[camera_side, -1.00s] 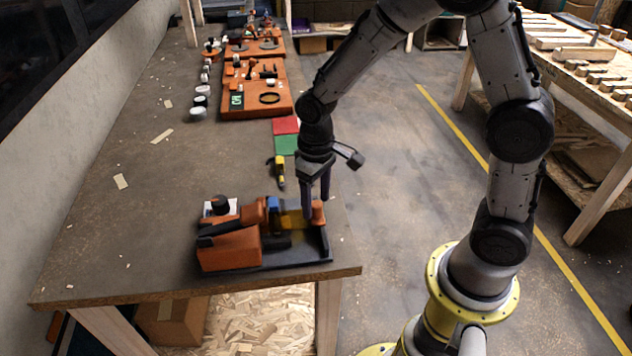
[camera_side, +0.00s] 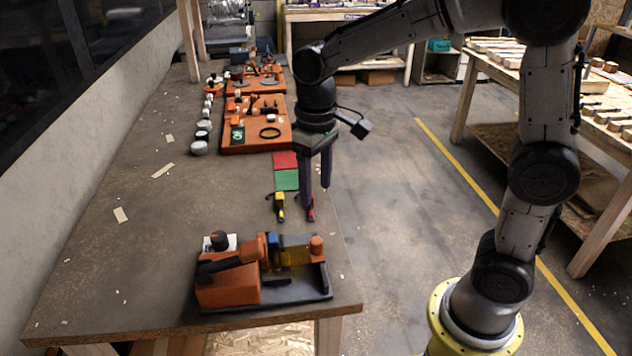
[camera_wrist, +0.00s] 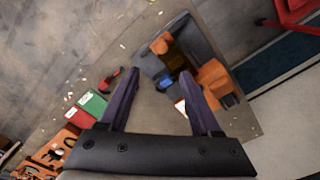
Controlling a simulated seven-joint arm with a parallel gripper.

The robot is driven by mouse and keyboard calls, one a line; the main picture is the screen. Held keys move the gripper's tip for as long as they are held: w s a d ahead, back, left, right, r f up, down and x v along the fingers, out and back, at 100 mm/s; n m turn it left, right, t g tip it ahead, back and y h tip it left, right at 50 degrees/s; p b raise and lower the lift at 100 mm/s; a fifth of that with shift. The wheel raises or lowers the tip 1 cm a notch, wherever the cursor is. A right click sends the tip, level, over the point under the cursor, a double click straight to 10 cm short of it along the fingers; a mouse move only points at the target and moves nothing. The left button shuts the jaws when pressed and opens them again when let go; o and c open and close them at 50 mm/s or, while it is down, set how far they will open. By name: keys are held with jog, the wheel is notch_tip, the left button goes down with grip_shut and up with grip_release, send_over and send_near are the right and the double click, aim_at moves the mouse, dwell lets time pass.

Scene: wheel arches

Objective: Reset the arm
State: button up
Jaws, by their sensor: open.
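My gripper (camera_side: 316,190) is open and empty, held above the right edge of the workbench, with its two dark fingers pointing down. In the wrist view its fingers (camera_wrist: 160,95) are spread wide with nothing between them. An orange and black assembly (camera_side: 228,285) sits on a dark tray (camera_side: 302,291) at the near end of the bench. An orange knob (camera_side: 316,244) stands upright at the tray's right side. The assembly also shows beyond the fingers in the wrist view (camera_wrist: 211,76), apart from them.
Red (camera_side: 285,160) and green (camera_side: 287,180) pads lie on the workbench (camera_side: 130,255). A yellow-black tool (camera_side: 280,206) and a red tool (camera_side: 311,210) lie nearer. Orange trays (camera_side: 228,141) with parts stand farther back.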

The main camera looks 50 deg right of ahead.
jog(key=s+d+r+t, duration=0.2)
jog(key=s+r+t, duration=0.1)
jog(key=s+r, duration=0.5)
jog(key=s+d+f+t, duration=0.1)
jog(key=s+f, duration=0.3)
jog(key=s, duration=0.5)
jog(key=shift+s+t, duration=0.15)
jog(key=shift+t, duration=0.65)
jog(key=shift+r, duration=0.1)
